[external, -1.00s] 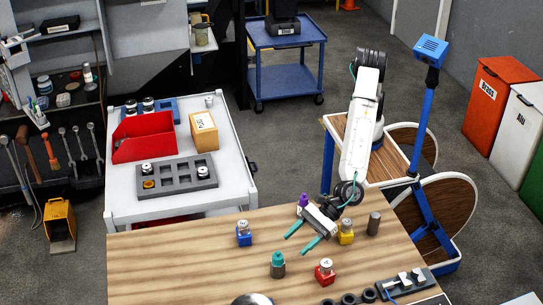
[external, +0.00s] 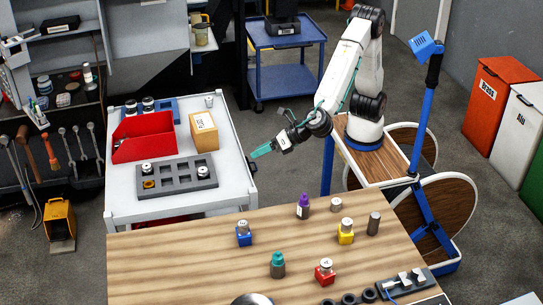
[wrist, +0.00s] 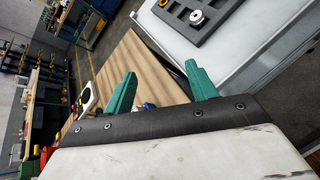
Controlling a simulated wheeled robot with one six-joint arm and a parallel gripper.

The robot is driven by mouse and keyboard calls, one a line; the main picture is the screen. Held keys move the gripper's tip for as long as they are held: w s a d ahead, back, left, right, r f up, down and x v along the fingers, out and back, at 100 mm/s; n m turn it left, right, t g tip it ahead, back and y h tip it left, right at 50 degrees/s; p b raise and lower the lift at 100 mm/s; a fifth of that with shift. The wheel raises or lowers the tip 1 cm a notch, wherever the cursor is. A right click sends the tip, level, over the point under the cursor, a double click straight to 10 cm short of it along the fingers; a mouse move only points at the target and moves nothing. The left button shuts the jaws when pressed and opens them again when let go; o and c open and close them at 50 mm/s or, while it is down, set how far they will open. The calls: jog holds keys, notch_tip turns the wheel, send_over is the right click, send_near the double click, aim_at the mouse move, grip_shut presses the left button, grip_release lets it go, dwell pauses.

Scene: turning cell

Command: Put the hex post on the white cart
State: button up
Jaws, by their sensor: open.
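My gripper (external: 264,150) is in the air by the right edge of the white cart (external: 232,182). In the wrist view its teal fingers (wrist: 162,78) are spread apart with nothing between them. I cannot tell for sure which piece is the hex post. A dark grey upright post (external: 373,223) stands at the right of the wooden table, and a short silver piece (external: 336,205) stands left of it. A small silver piece (external: 209,101) stands at the cart's far right corner. The cart also shows in the wrist view (wrist: 265,50).
The cart carries a red bin (external: 145,138), a cardboard box (external: 204,132) and a grey slotted tray (external: 178,178). Blue (external: 244,234), teal-capped (external: 278,265), red (external: 325,272), yellow (external: 346,232) and purple-capped (external: 303,206) items stand on the wooden table (external: 180,265). A blue cart (external: 286,75) stands behind.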

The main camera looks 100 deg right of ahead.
jog(key=s+d+r+m+g+h, duration=0.2)
jog(key=s+d+m, duration=0.15)
jog(key=d, duration=0.55)
jog(key=s+d+r+m+g+h, duration=0.1)
jog(key=s+d+m, duration=0.1)
jog(key=d+m, duration=0.45)
jog(key=s+d+f+m+g+y, duration=0.1)
jog(key=s+d+m+g, duration=0.5)
jog(key=s+d+m, duration=0.5)
jog(key=s+d, duration=0.6)
jog(key=s, duration=0.2)
jog(key=shift+s+f+m+y, duration=0.15)
jog(key=shift+f+m+y, duration=0.2)
jog(key=shift+m+y, duration=0.05)
jog(key=shift+o, duration=1.1)
jog(key=s+a+f+m+g+y, duration=0.1)
jog(key=s+f+m+y, duration=0.1)
jog(key=s+m, duration=0.4)
jog(key=s+y, duration=0.1)
jog(key=s, duration=0.2)
jog(key=shift+s+f, duration=0.2)
jog(key=shift+s, duration=0.05)
jog(key=shift+s+a+g+y, duration=0.2)
jog(key=shift+g+y, duration=0.1)
jog(key=shift+w+a, duration=0.1)
